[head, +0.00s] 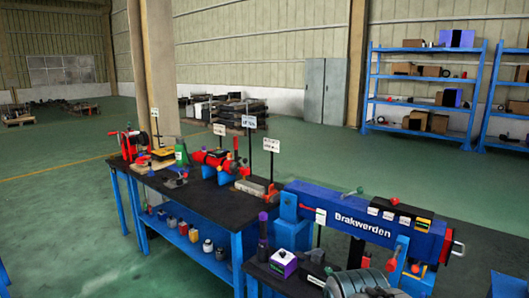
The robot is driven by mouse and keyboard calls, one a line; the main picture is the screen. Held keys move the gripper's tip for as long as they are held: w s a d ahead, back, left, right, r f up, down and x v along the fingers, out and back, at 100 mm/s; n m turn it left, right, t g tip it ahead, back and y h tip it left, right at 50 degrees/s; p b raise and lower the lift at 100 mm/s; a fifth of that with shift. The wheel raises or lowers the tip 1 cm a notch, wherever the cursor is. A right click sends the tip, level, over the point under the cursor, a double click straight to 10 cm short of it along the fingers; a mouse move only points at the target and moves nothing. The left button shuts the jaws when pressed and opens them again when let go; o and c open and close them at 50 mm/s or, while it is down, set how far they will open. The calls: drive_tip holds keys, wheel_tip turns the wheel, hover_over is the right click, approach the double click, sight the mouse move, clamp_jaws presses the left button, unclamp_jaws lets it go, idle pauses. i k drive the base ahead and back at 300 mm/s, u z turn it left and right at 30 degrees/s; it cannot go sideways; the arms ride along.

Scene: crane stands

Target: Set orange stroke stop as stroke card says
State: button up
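A blue machine marked "Brakwerden" (363,226) lies along the right-hand bench. Small orange-red parts (392,264) show beneath its right end; I cannot tell whether one is the orange stroke stop. White sign cards stand on posts over the benches: one (271,145) behind the machine's left end, one (249,121) and one (219,129) farther left. Their writing is too small to read, so I cannot tell which is the stroke card. A small white plate (321,216) is at the machine's left end. My gripper is not in view.
A black-topped blue bench (205,198) holds red and green devices, with several small containers on its lower shelf. A purple-and-white box (284,263) and grey ribbed discs (362,284) are at the front. Blue shelving (421,50) stands behind. Green floor (330,160) is open beyond the benches.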

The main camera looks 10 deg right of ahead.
sight(272, 191)
drive_tip(key=z, duration=0.05)
drive_tip(key=i, duration=2)
drive_tip(key=u, duration=0.9)
